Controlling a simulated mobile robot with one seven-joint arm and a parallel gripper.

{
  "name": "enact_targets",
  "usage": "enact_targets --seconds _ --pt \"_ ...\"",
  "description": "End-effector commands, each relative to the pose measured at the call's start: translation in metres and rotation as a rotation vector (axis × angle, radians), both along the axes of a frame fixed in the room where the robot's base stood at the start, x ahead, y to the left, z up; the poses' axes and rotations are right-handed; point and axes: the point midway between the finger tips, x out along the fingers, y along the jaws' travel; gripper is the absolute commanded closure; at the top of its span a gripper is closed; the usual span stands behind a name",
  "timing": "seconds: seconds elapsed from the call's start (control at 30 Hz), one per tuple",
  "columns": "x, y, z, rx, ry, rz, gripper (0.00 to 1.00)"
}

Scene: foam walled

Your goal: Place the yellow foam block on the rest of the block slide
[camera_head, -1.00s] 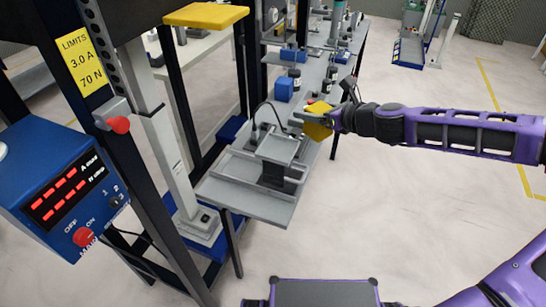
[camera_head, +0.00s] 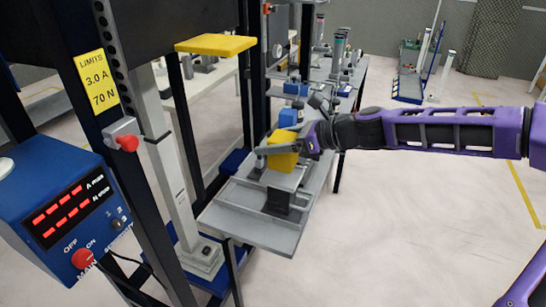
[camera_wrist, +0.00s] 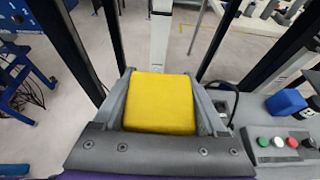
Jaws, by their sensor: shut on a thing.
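The yellow foam block (camera_head: 283,160) is held between the fingers of my gripper (camera_head: 290,148) in the head view. In the wrist view the block (camera_wrist: 160,102) fills the space between the two grey fingers of my gripper (camera_wrist: 160,88). The block slide (camera_head: 245,222) is a grey tray-like fixture at the near end of the bench. Its raised grey rest (camera_head: 284,181) stands on a dark post. The block overlaps the rest's far part in the head view; I cannot tell whether they touch. The rest is hidden in the wrist view.
A blue control box (camera_head: 60,205) with red digits and a yellow plate (camera_head: 215,44) on a frame stand at left. Dark uprights are close to the slide. A button panel (camera_wrist: 285,143) and a blue block (camera_wrist: 286,102) lie right in the wrist view.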

Motion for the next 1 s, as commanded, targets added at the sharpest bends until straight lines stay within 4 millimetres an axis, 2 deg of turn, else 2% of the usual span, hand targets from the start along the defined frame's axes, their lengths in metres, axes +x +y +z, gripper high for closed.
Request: enact_targets --seconds 0.2,0.57,0.6,0.7,0.73,1.0 --pt "-0.001 0.000 -0.032 0.003 0.003 0.001 0.81" --pt "0.000 0.000 -0.035 0.000 0.001 0.000 0.81" --pt "0.000 0.000 -0.035 0.000 0.000 -0.001 0.20" --pt "0.000 0.000 -0.035 0.000 0.000 0.000 0.02" --pt "0.000 0.000 -0.035 0.000 0.000 0.000 0.00" --pt "0.000 0.000 -0.033 0.000 0.000 -0.001 0.00"
